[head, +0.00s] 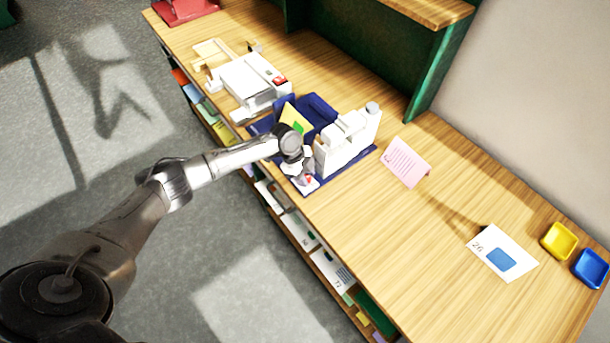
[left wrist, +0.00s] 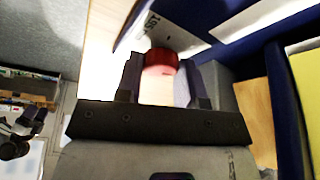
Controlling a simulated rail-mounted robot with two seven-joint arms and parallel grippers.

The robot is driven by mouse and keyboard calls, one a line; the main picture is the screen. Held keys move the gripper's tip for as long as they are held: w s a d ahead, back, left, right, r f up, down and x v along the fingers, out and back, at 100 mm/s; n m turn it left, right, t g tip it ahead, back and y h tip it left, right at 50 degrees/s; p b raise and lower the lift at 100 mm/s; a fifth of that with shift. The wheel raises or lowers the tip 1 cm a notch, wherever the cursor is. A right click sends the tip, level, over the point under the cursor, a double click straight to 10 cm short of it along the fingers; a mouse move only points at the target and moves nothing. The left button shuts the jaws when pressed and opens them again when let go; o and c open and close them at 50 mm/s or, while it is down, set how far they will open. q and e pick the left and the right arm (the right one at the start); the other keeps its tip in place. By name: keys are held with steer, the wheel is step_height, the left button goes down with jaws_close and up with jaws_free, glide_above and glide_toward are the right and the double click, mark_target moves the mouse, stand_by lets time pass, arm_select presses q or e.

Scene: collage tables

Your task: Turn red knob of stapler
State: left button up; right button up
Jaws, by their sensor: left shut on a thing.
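A white machine (head: 345,142), apparently the stapler, stands on a dark blue base on the wooden counter. A small red knob (left wrist: 161,59) shows at the fingertips in the left wrist view. A little red also shows beside the gripper in the head view (head: 309,180). My left gripper (left wrist: 163,82) is shut on the red knob, one dark finger on each side of it. In the head view my left gripper (head: 302,172) is low at the machine's left side, near the counter's front edge. The fingertips are largely hidden there by the wrist. My right gripper is not in view.
A yellow piece with green (head: 293,118) and dark blue parts stand left of the machine. Another white machine (head: 252,82) is farther left. A pink card (head: 406,162), a numbered sheet (head: 502,253), a yellow tray (head: 558,242) and a blue tray (head: 591,268) are to the right.

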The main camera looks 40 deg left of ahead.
arm_select(q)
steer(key=o, duration=0.9)
steer(key=shift+r, duration=0.1)
steer(key=v, duration=1.3)
steer(key=shift+a+r, duration=0.15)
steer(key=shift+r, duration=0.15)
